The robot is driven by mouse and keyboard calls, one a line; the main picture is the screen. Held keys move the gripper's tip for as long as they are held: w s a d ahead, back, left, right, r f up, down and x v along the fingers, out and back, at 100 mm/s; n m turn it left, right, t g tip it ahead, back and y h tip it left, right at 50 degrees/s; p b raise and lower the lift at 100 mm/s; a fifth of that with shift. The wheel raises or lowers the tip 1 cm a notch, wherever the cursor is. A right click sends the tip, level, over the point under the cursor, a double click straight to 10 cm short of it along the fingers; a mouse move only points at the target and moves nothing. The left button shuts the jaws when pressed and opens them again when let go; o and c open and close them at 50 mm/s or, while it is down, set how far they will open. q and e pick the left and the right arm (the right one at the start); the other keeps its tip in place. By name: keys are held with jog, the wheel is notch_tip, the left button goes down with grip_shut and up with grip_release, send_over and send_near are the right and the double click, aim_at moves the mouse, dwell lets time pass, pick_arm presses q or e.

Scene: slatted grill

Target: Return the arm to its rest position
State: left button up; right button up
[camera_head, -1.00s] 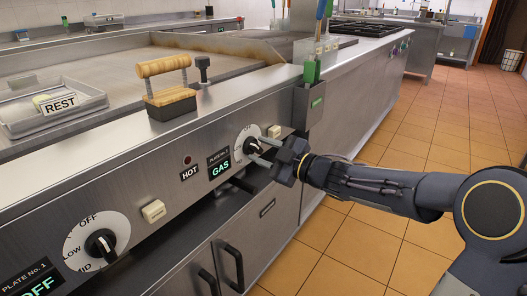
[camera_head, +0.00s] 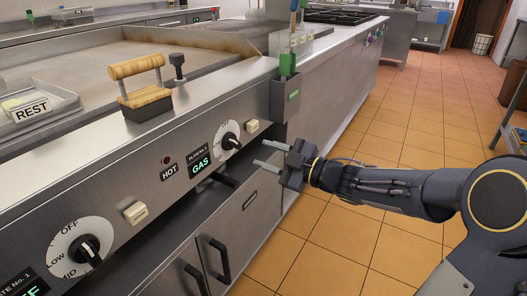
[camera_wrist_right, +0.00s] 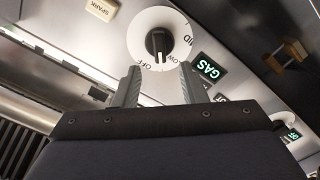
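My right arm comes in from the right in the head view. Its right gripper (camera_head: 265,153) is open and empty, in front of the panel and apart from it. The two fingers stand apart, and the right wrist view shows a gap between them (camera_wrist_right: 158,82). The nearest dial knob (camera_head: 231,141) is black on a white disc, just up and left of the fingertips. In the wrist view this knob (camera_wrist_right: 158,43) sits beyond the fingertips, untouched. A green GAS display (camera_head: 200,161) is lit beside it. My left gripper is not in view.
A second dial (camera_head: 86,248) is on the panel at the lower left. A grey holder (camera_head: 285,98) juts from the counter's corner. A wooden-handled press (camera_head: 143,90) and a REST tray (camera_head: 35,108) are on top. Open tiled floor (camera_head: 350,235) lies right of the counter.

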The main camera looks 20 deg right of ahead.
jog(key=s+d+r+m+t+h, duration=0.15)
jog(key=s+d+m+h, duration=0.25)
jog(key=d+m+h, duration=0.4)
jog(key=s+f+m+g+h, duration=0.4)
jog(key=s+f+m, duration=0.15)
jog(key=s, duration=0.25)
jog(key=s+a+f+m+g+y, duration=0.25)
jog(key=s+a+f, duration=0.2)
jog(key=s, duration=0.45)
jog(key=s+a+f+m+g+y, duration=0.1)
jog(key=s+a+f+g+y, duration=0.2)
jog(key=s+a, duration=0.4)
notch_tip(320, 180, up, 31)
jog(key=s+d+p, duration=0.1)
jog(key=p, duration=3)
jog(key=shift+d+f+g+h, duration=0.15)
jog(key=shift+d+g+h, duration=0.15)
jog(key=shift+d+h, duration=0.05)
